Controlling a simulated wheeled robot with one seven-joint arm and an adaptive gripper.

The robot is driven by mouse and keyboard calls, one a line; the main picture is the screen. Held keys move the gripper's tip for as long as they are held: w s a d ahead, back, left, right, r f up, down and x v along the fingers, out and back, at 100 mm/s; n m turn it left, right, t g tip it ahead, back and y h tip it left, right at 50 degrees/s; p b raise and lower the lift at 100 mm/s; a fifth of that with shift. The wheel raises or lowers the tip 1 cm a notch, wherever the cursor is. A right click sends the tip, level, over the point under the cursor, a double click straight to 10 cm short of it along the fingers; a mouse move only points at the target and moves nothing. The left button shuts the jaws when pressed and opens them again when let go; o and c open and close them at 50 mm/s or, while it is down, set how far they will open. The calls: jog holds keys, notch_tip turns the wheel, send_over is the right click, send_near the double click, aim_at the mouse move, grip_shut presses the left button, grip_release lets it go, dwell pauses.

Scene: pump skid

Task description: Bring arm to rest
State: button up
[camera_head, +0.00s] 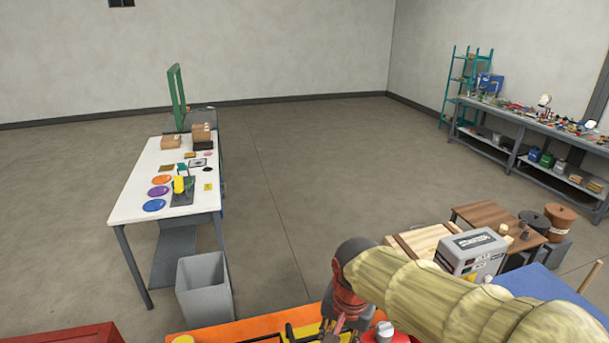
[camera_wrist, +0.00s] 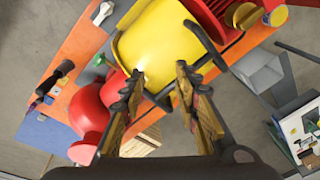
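My gripper (camera_wrist: 158,76) shows in the wrist view with its two fingers spread apart. Nothing is held between them; a yellow rounded body (camera_wrist: 160,45) lies beyond the fingertips. I cannot tell exactly how far the fingers are from it. In the head view my arm (camera_head: 450,295), in a pale yellow sleeve, reaches in from the lower right. Its end is low at the bottom centre, over the orange skid (camera_head: 245,331). The gripper's fingers are hard to make out there.
Red rounded parts (camera_wrist: 88,110) and the orange base (camera_wrist: 75,60) lie below the gripper. A white table (camera_head: 135,195) and a grey bin (camera_head: 205,285) stand left. A long bench (camera_head: 490,140) is far right. The middle floor is clear.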

jog(key=s+d+f+n+t+b, duration=0.3)
jog(key=s+d+f+b, duration=0.7)
jog(key=b, duration=0.8)
jog(key=s+d+n, duration=0.1)
jog(key=s+n, duration=0.1)
jog(key=s, duration=0.1)
jog(key=shift+d+t, duration=0.35)
jog(key=shift+t, duration=0.05)
